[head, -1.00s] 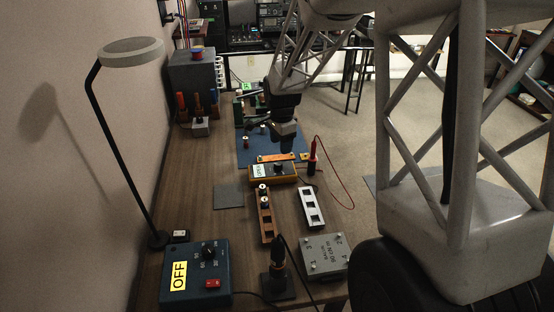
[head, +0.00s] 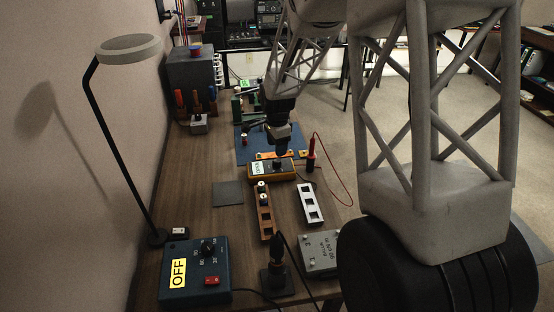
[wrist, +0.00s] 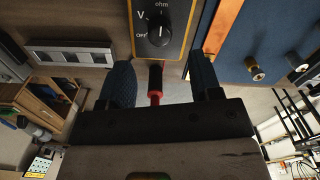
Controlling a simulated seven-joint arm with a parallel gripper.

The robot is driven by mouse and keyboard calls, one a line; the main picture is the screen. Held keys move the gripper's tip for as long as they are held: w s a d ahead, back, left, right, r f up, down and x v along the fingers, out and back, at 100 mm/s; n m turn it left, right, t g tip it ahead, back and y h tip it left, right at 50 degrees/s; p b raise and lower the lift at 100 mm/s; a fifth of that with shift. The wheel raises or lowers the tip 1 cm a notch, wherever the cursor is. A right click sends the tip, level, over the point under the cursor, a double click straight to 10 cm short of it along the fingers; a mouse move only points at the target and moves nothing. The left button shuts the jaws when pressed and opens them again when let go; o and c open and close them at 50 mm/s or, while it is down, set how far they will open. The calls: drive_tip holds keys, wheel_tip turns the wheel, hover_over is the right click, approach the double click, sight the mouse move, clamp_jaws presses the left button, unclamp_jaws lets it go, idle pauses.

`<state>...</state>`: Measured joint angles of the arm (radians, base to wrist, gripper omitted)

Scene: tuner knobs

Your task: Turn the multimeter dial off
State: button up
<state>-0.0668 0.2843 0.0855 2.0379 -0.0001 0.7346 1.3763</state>
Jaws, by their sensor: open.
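The multimeter (head: 259,171) is a yellow-edged box with a dark face and a pale display, lying on the wooden bench. In the wrist view its black dial (wrist: 158,34) has a white pointer line aimed up toward "ohm"; "V" and "OFF" are printed to its left. My gripper (head: 282,152) points down over the dial end of the multimeter and hides the dial in the head view.
A red probe (head: 311,148) with a cable stands just right of the multimeter. A blue box labelled OFF (head: 207,261) and a grey box (head: 320,252) stand in front. A lamp (head: 129,48) rises at left.

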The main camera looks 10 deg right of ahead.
sight(277, 160)
drive_tip(key=shift+f, duration=3.15)
drive_tip(key=c, duration=0.9)
